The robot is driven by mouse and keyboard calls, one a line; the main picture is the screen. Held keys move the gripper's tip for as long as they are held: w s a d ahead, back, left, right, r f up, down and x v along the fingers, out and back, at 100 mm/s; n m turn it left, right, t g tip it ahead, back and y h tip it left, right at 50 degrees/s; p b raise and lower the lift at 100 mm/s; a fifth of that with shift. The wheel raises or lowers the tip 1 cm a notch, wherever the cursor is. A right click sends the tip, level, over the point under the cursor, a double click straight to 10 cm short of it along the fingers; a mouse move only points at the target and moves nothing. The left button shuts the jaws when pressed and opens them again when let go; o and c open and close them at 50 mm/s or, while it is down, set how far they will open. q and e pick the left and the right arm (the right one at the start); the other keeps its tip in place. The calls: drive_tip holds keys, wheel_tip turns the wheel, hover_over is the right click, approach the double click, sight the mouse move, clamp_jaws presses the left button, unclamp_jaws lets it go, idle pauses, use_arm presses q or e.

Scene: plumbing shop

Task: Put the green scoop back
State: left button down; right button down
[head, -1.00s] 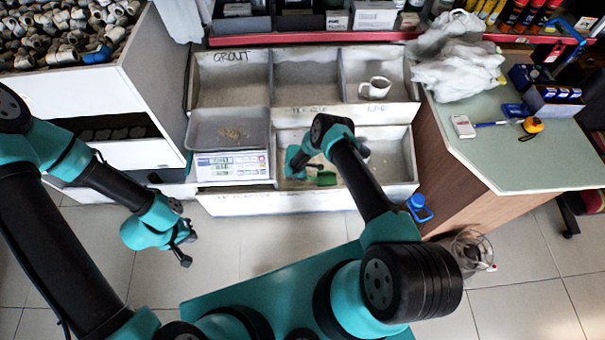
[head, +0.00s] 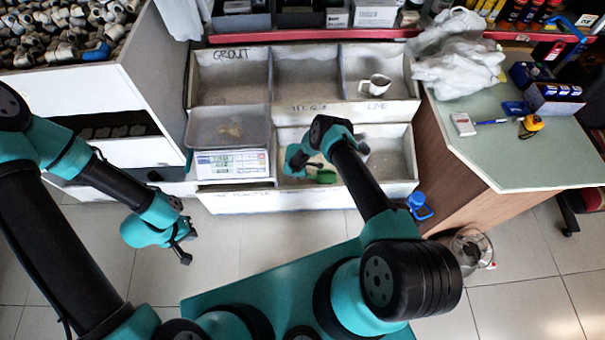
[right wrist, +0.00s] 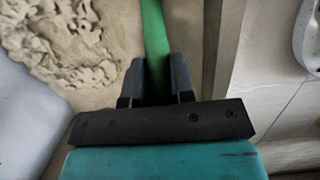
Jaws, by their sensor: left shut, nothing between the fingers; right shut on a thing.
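The green scoop (head: 326,176) shows partly in the head view, low in the bottom row of bins, beside my right arm's end. In the right wrist view my right gripper (right wrist: 157,78) is shut on its green handle (right wrist: 153,30), which runs up between the fingers. The scoop's far end is out of that view. Pale lumpy powder (right wrist: 70,45) lies left of the handle there. My left gripper (head: 186,252) is shut and empty, hanging over the floor in front of the bins.
A scale (head: 232,165) with a grey pan holding a little powder stands left of the right arm. The bin unit's top row has labelled bins; a white scoop (head: 375,86) lies in the right one. A counter (head: 520,165) with tools stands at right. A blue-handled item (head: 418,206) is beside it.

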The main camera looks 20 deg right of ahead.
drive_tip(key=shift+f, duration=0.1)
drive_tip(key=c, duration=0.9)
unclamp_jaws()
drive_tip(key=a+r, duration=0.1)
drive_tip(key=r, duration=0.4)
drive_tip(key=a+r, duration=0.1)
drive_tip(key=r, duration=0.5)
drive_tip(key=w+a+r, duration=0.1)
drive_tip(key=r, duration=0.5)
